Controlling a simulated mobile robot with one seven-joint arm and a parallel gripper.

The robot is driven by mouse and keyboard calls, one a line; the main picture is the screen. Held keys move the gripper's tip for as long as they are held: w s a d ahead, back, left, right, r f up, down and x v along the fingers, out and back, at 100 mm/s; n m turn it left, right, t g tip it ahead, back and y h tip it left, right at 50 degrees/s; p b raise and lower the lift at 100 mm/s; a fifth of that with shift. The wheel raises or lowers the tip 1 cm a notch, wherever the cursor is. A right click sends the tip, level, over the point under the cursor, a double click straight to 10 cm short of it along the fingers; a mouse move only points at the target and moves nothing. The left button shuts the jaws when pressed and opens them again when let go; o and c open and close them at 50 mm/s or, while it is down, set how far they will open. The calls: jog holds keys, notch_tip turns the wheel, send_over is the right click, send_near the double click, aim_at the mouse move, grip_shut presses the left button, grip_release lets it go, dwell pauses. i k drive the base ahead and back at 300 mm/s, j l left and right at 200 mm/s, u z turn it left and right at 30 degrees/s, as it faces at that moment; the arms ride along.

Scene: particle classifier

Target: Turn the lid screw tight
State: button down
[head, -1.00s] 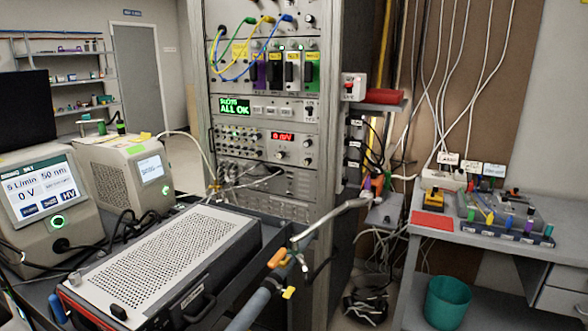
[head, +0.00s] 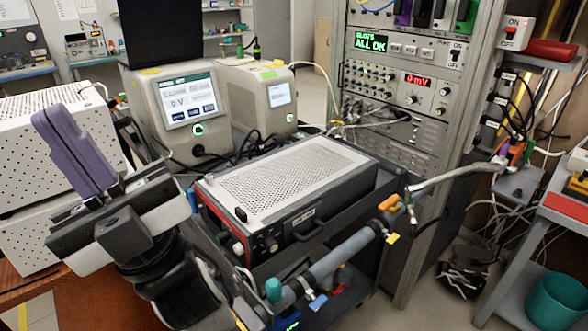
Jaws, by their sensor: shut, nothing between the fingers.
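A bench instrument has a white perforated lid (head: 290,177) and lies on a dark cart in the middle of the head view. A small silver knob (head: 208,180) at the lid's left corner may be the lid screw; I cannot tell how tight it is. A small black piece (head: 241,214) sits at the lid's front left edge. My gripper (head: 48,118), with purple fingers, is at the left, shut and empty. It is apart from the lid and appears in front of the white perforated boxes.
White perforated boxes (head: 38,125) stand at the left. A grey pipe (head: 335,262) runs along the cart's front. A rack (head: 400,100) stands behind; a teal bin (head: 557,300) is at right.

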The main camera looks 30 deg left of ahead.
aim_at(208, 178)
jog(key=j+u, duration=0.15)
jog(key=u, duration=0.2)
jog(key=j+u, duration=0.15)
jog(key=u, duration=0.2)
jog(key=j+u, duration=0.15)
jog(key=u, duration=0.2)
jog(key=i, duration=0.05)
